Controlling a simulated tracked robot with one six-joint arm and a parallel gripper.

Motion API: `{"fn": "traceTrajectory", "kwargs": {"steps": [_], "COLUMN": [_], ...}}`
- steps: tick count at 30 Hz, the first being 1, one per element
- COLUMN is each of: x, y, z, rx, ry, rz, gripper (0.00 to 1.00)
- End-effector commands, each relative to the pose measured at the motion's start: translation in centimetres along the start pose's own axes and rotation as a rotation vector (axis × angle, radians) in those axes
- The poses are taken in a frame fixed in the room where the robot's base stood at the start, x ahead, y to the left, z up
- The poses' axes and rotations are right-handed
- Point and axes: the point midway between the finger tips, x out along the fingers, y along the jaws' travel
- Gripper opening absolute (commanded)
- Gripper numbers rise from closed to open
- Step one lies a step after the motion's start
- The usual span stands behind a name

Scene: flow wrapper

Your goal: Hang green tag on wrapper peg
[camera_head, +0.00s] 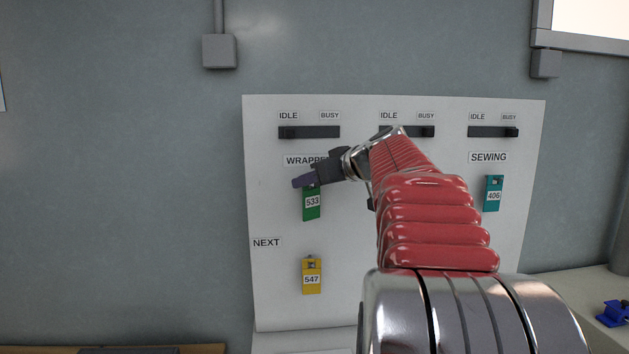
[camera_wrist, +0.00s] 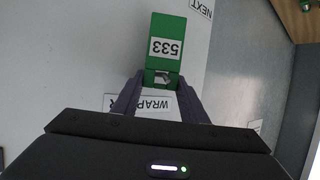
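The green tag (camera_head: 311,204), marked 533, hangs upright in front of the white board, below the WRAPPER label, in the head view. In the wrist view, the green tag (camera_wrist: 166,48) extends beyond my fingertips. My gripper (camera_head: 305,181) is at the tag's top end. In the wrist view, the fingers of my gripper (camera_wrist: 162,84) lie against both side edges of the tag's top and appear shut on it. A small pale shape shows at the tag's hole, where the wrapper peg would sit; I cannot tell whether the peg passes through it.
A yellow tag (camera_head: 312,280), marked 547, hangs below by the NEXT label (camera_head: 266,243). A teal tag (camera_head: 493,196), marked 406, hangs under SEWING. IDLE/BUSY sliders (camera_head: 309,132) line the board's (camera_head: 270,310) top. My arm hides the middle column.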

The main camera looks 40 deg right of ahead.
Motion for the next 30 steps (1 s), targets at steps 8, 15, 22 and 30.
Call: {"fn": "traceTrajectory", "kwargs": {"steps": [8,15,22,30], "x": [-3.6,-8.0,-11.9,-14.1], "y": [0.6,0.3,0.1,-0.1], "z": [0.6,0.3,0.2,0.2], "rx": [0.007,0.002,-0.001,-0.002], "ry": [-0.005,0.0,0.003,0.003], "rz": [0.011,0.009,0.007,0.004], "gripper": [0.6,0.6,0.6,0.6]}}
